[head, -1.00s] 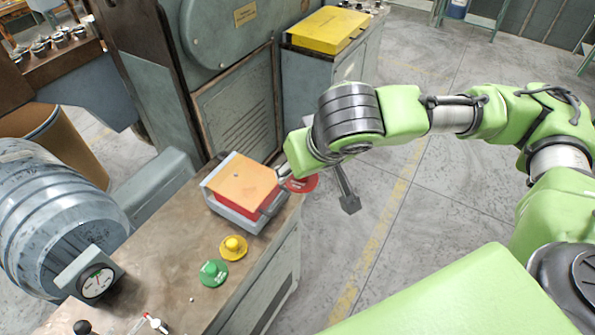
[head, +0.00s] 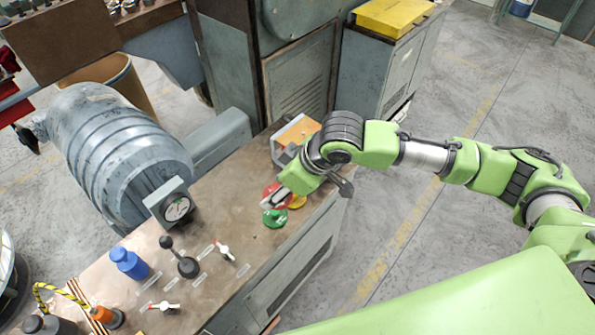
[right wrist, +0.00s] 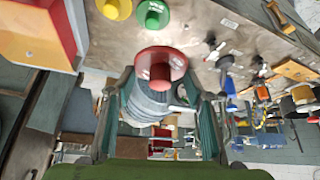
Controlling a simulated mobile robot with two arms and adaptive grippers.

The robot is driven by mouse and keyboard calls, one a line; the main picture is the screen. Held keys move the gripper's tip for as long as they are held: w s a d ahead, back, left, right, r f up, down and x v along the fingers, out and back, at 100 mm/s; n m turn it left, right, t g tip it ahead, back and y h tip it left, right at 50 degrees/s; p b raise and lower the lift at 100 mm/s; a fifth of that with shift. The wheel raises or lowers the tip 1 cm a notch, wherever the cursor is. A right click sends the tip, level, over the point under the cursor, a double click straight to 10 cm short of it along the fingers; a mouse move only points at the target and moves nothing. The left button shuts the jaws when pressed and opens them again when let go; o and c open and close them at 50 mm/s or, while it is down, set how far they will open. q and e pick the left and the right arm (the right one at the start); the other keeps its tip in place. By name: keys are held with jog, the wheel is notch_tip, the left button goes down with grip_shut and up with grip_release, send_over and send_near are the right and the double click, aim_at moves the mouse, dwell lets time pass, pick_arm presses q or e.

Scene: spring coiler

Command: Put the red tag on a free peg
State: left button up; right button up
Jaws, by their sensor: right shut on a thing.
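The red tag is a round red disc with a knob, held in my right gripper (head: 280,194) above the bench. In the right wrist view the tag (right wrist: 161,63) sits between the two fingertips with its disc tilted toward the camera. In the head view the red tag (head: 270,193) is partly hidden by the gripper. The green tag (head: 275,218) and the yellow tag (head: 298,202) are on the bench just beside and below it. I cannot make out a free peg in either view. My left gripper is not in view.
A large grey motor (head: 115,150) stands behind. The bench between the gauge and tags is clear.

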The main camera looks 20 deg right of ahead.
jog(key=a+f+n+g, duration=0.1)
jog(key=a+f+n, duration=0.1)
jog(key=a+f+n+p, duration=0.1)
jog(key=a+f+n, duration=0.1)
jog(key=a+f, duration=0.1)
jog(key=s+a+f+n+g+y, duration=0.1)
jog(key=a+f, duration=0.1)
jog(key=shift+a+f+n+g, duration=0.25)
jog(key=shift+f+n+g, duration=0.05)
jog(key=shift+n, duration=0.1)
jog(key=b, duration=0.5)
send_over(248, 237)
jog(key=d, duration=0.2)
jog(key=f, duration=0.5)
jog(key=shift+s, duration=0.2)
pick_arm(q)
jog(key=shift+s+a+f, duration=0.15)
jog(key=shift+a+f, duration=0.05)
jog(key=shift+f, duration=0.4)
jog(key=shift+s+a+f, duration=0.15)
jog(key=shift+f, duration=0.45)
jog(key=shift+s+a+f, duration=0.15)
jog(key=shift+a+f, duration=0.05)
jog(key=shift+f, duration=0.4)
pick_arm(e)
jog(key=shift+f, duration=0.6)
pick_arm(q)
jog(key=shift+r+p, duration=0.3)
jog(key=shift+p, duration=0.1)
